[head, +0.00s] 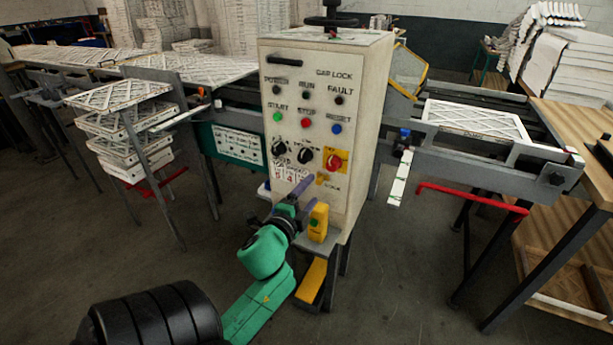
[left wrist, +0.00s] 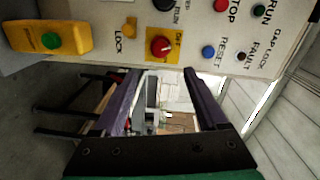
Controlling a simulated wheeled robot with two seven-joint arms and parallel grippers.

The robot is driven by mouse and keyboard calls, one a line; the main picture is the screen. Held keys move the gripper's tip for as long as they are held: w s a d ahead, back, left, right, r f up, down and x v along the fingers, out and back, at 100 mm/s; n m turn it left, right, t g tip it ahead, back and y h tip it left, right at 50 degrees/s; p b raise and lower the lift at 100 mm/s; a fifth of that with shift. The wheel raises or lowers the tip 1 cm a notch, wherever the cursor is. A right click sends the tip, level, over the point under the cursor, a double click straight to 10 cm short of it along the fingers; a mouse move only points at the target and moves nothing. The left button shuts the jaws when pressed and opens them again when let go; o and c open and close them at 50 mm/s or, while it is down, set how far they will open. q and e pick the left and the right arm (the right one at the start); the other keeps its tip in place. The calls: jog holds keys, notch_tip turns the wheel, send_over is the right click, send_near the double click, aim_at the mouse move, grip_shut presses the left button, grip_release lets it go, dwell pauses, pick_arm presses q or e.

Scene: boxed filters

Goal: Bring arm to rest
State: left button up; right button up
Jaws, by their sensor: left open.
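My left gripper (head: 299,200) is in front of the lower part of the white control panel (head: 349,120), with my green and black arm coming up from the bottom. In the left wrist view its two purple fingers (left wrist: 160,88) are spread apart with nothing between them. The panel's face with its knobs and buttons fills the top of that view, including the red knob on a yellow plate (left wrist: 160,46). I cannot tell whether a finger touches the panel. My right gripper is not in view.
A yellow box with a green button (head: 318,222) is just right of the gripper. Conveyor rails (head: 480,165) run right, carrying a boxed filter (head: 475,120). A filter stack (head: 125,140) stands left. A wooden table (head: 575,130) is at right. Floor in front is open.

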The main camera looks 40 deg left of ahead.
pick_arm(q)
jog(key=shift+v, duration=0.9)
